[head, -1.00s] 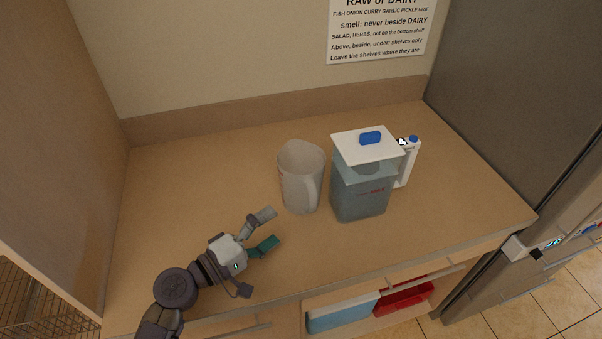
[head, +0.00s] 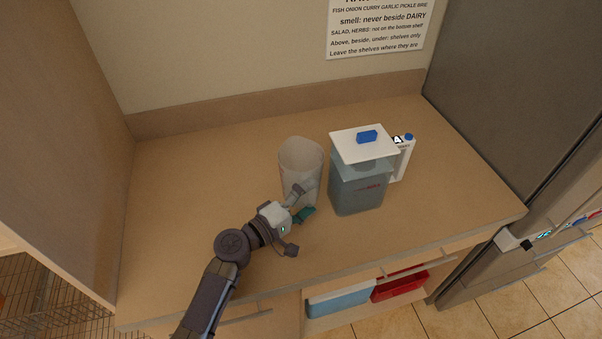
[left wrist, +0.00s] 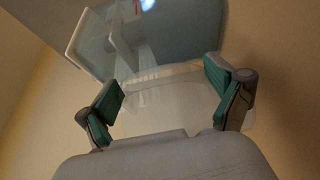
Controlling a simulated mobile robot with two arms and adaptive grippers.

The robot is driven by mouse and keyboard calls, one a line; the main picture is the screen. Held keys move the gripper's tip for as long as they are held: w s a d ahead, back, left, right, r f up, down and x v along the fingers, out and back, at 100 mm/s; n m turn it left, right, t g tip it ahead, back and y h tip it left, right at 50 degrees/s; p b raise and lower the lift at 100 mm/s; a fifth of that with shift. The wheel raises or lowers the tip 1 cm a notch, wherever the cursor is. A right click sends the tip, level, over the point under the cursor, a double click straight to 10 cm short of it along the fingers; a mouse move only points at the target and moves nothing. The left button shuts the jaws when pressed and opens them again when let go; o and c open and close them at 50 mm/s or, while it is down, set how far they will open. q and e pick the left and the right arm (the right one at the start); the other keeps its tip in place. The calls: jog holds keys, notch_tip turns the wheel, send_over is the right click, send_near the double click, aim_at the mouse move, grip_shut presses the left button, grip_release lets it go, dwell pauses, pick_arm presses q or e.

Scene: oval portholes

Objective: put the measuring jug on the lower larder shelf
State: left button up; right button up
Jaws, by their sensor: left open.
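The measuring jug (head: 300,158) is a translucent, whitish jug standing upright on the counter. My left gripper (head: 309,198) is open at its near side, where the jug's handle is, and partly hides its lower part. In the left wrist view the jug (left wrist: 165,108) shows pale and see-through between the two spread green-padded fingers (left wrist: 172,98). I cannot tell whether the fingers touch it. The lower larder shelf cannot be made out in these views. My right gripper is not in view.
The counter (head: 190,190) is clear at left. A tall wooden panel (head: 60,120) bounds the left, a grey fridge (head: 510,110) the right.

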pick_arm(q)
jog(key=c, duration=1.5)
jog(key=shift+c, duration=0.3)
jog(key=shift+r, duration=0.15)
